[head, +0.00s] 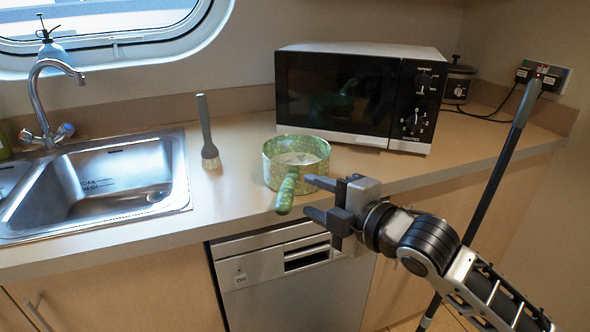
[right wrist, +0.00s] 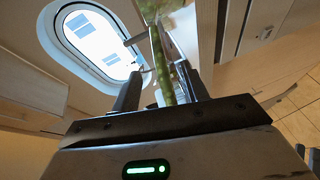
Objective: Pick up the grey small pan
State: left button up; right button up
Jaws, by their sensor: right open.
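The small pan (head: 296,148) looks mottled green, not grey. It stands upright on the counter in front of the microwave. Its green handle (head: 286,194) points toward me and reaches past the counter's front edge. My right gripper (head: 308,197) is open just right of the handle, fingers pointing left toward it. In the right wrist view the handle (right wrist: 166,78) appears in the gap between the two open fingers, and part of the pan body (right wrist: 150,8) shows at the top. Contact with the handle cannot be made out. My left gripper is not in view.
A microwave (head: 352,95) stands behind the pan. A brush (head: 207,135) stands upright to its left, beside the metal sink (head: 95,185). A dishwasher front (head: 290,285) is below the counter. A dark pole (head: 497,165) leans at the right, near my right arm.

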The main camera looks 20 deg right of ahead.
aim_at(293, 185)
jog(key=shift+a+p+x, duration=0.1)
jog(key=shift+p+x, duration=0.1)
jog(key=shift+x, duration=1.3)
jog(key=shift+a+p+x, duration=0.15)
jog(key=shift+x, duration=1.35)
jog(key=shift+s, duration=0.15)
grip_shut()
jog(key=shift+r, duration=0.25)
